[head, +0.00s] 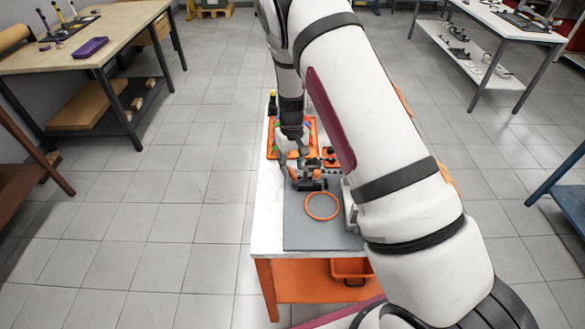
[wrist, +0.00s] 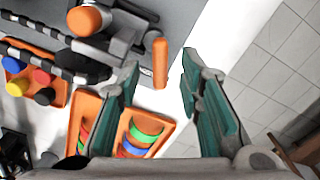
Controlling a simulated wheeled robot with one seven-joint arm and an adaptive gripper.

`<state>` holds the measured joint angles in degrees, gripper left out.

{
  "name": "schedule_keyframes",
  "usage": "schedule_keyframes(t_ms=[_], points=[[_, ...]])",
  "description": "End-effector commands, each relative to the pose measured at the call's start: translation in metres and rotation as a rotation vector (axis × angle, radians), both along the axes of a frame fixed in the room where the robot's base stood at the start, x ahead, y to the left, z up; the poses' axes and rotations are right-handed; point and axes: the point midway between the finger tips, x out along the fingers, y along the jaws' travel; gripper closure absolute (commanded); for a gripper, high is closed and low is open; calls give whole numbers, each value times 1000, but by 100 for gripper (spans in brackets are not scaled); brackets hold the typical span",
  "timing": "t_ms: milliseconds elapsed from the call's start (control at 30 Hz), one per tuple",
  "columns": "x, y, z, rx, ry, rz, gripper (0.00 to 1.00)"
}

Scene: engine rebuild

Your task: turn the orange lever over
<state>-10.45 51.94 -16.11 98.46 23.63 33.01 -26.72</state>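The orange lever (wrist: 160,64) shows in the wrist view as a plain orange bar beside a grey mechanism (wrist: 125,30) at the edge of the dark mat. My gripper (wrist: 159,62) is open, with one teal-padded finger on each side of the lever in the picture. Gaps show between the lever and both pads, and I cannot tell how far the lever reaches between them. In the head view my gripper (head: 285,168) is low over the left edge of the workbench (head: 265,215). The lever is hard to pick out there.
An orange tray (wrist: 160,147) with coloured curved pieces lies near the gripper. An orange holder (wrist: 57,97) with coloured knobs and an orange-capped part (wrist: 88,18) are to the left. An orange ring (head: 322,206) lies on the grey mat (head: 310,235). Floor left of the bench is clear.

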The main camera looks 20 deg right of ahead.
Motion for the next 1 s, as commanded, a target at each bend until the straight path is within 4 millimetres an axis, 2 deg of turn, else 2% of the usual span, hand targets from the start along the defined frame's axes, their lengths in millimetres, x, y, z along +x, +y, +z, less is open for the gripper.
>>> schedule_keyframes(t_ms=[200,500,633,667,867,1000], points=[[0,0,-15,0,-1,1,67],[0,0,-17,0,-1,1,67],[0,0,-17,0,-1,0,96],[0,0,-17,0,-1,0,100],[0,0,-17,0,-1,-5,100],[1,-1,-18,1,0,-76,100]])
